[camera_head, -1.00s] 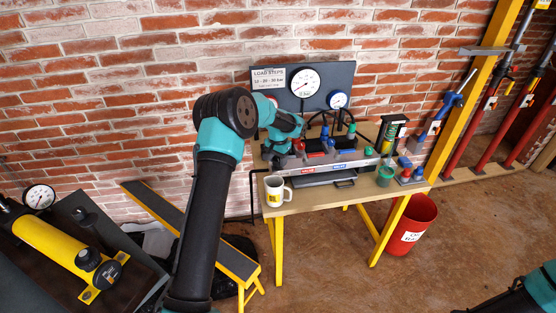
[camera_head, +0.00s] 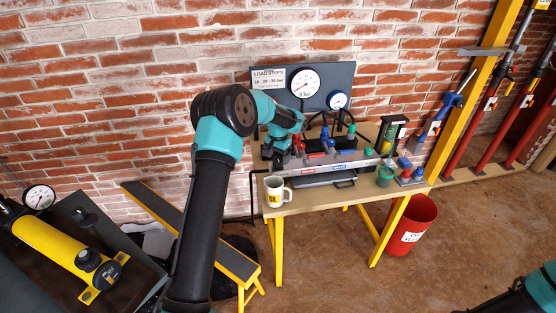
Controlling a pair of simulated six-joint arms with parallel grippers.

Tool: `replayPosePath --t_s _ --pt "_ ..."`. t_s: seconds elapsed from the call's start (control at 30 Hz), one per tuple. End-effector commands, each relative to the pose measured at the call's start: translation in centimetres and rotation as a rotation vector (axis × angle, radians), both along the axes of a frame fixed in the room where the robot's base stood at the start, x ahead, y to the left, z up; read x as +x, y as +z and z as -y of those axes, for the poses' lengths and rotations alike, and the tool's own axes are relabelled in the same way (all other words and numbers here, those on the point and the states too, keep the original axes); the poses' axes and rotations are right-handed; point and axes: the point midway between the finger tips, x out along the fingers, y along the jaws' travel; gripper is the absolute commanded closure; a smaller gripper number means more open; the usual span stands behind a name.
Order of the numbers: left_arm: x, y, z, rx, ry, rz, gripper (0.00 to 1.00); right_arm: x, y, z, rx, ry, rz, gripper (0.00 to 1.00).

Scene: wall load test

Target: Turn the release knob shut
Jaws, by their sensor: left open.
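My left arm reaches across to the workbench. My left gripper (camera_head: 281,158) is at the left end of the grey valve block (camera_head: 345,158), beside a red-topped fitting (camera_head: 298,145). It is small and partly hidden by my wrist, and I see nothing held in it. Which part is the release knob is not clear, and contact with the fitting cannot be told. A yellow hand pump (camera_head: 50,245) with a black round knob (camera_head: 107,273) lies at the lower left, away from my left gripper. My right gripper is out of view; only part of that arm shows at lower right.
The wooden bench (camera_head: 320,200) carries a white mug (camera_head: 276,191), a green cup (camera_head: 385,176) and blue-capped bottles. A large gauge (camera_head: 305,82) stands behind the block. A red bucket (camera_head: 412,225) is on the floor. A yellow post (camera_head: 470,90) rises at right.

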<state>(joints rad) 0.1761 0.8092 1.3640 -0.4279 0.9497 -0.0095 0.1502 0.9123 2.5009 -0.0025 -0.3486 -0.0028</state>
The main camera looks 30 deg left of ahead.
Motion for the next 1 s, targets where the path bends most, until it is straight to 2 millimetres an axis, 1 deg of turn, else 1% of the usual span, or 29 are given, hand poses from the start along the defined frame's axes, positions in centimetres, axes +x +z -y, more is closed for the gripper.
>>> replayPosePath --t_s 0.03,0.17,0.6,0.7,0.83,1.0 --pt "0.0 0.9 0.0 0.001 0.001 0.003 0.26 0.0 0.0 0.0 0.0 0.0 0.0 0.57" --pt "0.0 3.3 0.0 0.001 0.001 0.003 0.26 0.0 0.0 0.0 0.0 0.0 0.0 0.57" --pt "0.1 11.8 0.0 0.001 0.0 0.004 0.26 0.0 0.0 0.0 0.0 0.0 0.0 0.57" --pt "0.0 13.4 0.0 0.001 0.0 0.003 0.26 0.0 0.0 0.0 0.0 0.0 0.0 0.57" --pt "0.0 14.8 0.0 0.001 0.0 0.002 0.26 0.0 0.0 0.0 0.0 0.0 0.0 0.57" --pt "0.0 15.5 0.0 0.0 -0.001 0.0 0.26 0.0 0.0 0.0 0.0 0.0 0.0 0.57"
